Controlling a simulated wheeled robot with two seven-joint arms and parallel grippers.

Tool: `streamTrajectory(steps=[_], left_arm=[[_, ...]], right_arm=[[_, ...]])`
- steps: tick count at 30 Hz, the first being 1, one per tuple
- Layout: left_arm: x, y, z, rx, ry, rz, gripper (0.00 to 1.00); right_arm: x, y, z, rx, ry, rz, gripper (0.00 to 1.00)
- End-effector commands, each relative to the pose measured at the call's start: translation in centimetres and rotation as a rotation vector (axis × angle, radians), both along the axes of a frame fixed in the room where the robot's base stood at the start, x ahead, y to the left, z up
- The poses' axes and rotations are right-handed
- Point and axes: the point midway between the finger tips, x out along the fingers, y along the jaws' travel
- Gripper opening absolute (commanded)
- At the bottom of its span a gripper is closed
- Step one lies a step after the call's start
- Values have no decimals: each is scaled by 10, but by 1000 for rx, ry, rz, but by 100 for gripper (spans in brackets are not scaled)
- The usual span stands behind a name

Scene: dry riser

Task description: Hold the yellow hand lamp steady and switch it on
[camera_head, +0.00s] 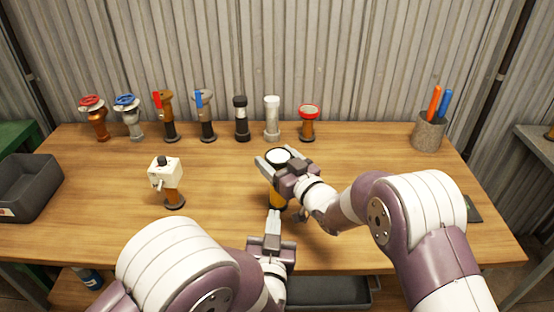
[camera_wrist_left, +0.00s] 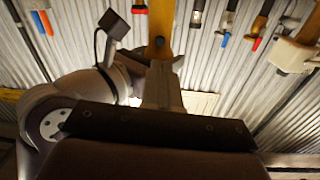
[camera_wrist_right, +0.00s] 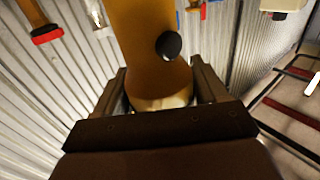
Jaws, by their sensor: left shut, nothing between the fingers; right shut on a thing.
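The yellow hand lamp (camera_head: 276,194) stands upright at the middle front of the table, its pale round top (camera_head: 278,156) facing up. My right gripper (camera_head: 278,168) is shut on its upper body from the right. In the right wrist view the lamp's yellow body (camera_wrist_right: 145,45) lies between the two fingers, with a black round button (camera_wrist_right: 169,45) on its side. My left gripper (camera_head: 274,217) is shut and empty, low in front of the lamp. In the left wrist view its tips (camera_wrist_left: 160,65) point at the dark button (camera_wrist_left: 160,41); contact cannot be told. I cannot tell whether the lamp is lit.
A white-headed fitting (camera_head: 166,172) stands left of the lamp. Several valves and fittings (camera_head: 207,118) line the table's back. A grey pen cup (camera_head: 428,132) stands back right and a dark bin (camera_head: 28,188) at the left edge. The table between is clear.

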Motion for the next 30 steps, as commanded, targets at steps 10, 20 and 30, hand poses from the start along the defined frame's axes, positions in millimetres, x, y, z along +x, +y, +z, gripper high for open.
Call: streamTrajectory(steps=[10,20,30], left_arm=[[1,-2,-5,396,-12,-4,0],[-1,0,-1,1328,-90,-2,0],[45,-2,0,1452,-100,3,0]], right_arm=[[0,0,-1,-1,1,0,29],[0,0,-1,-1,1,0,29],[0,0,0,-1,1,0,29]])
